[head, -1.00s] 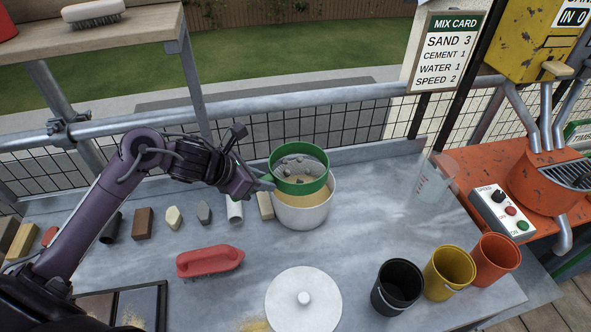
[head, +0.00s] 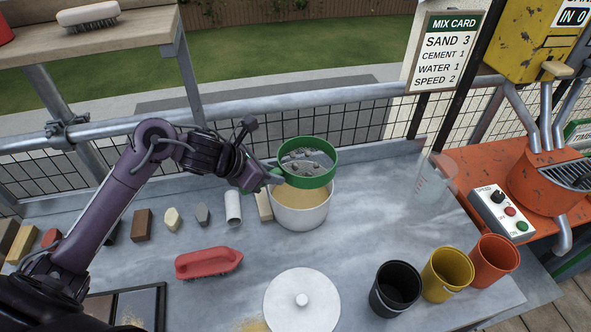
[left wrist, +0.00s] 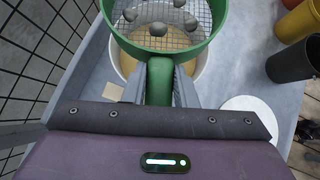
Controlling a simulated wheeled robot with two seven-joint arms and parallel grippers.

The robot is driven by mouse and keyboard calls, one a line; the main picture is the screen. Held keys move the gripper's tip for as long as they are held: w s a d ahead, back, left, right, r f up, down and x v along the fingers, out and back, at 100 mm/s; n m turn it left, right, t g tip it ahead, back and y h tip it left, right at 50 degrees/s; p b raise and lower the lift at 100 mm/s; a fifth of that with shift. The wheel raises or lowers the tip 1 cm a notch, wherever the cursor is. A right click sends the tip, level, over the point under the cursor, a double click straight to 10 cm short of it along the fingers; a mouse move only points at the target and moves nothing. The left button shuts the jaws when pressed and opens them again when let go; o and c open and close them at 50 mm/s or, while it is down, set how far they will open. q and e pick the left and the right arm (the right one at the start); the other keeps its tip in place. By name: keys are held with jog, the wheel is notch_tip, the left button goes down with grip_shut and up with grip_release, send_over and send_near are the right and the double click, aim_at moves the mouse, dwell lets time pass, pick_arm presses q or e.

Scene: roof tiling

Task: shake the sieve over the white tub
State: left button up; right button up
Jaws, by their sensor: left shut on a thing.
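A green sieve (head: 308,182) is held above the white tub (head: 301,217) in the head view, a little towards its back right. Several grey stones (head: 306,158) lie on its wire mesh. Tan sand (head: 300,195) shows inside the tub below the sieve. My left gripper (head: 272,180) is shut on the sieve's green handle; the left wrist view shows the handle (left wrist: 159,82) between the two fingers, with stones and mesh beyond. My right gripper is not in view.
A white round lid (head: 302,300) and a red brush (head: 208,262) lie in front of the tub. Black (head: 396,288), yellow (head: 447,273) and orange (head: 494,262) buckets stand at the right. Several small blocks line the table's left side. A clear jug (head: 436,182) stands at the back right.

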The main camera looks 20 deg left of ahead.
pick_arm(q)
jog(key=shift+r+p, duration=0.7)
jog(key=shift+r, duration=0.75)
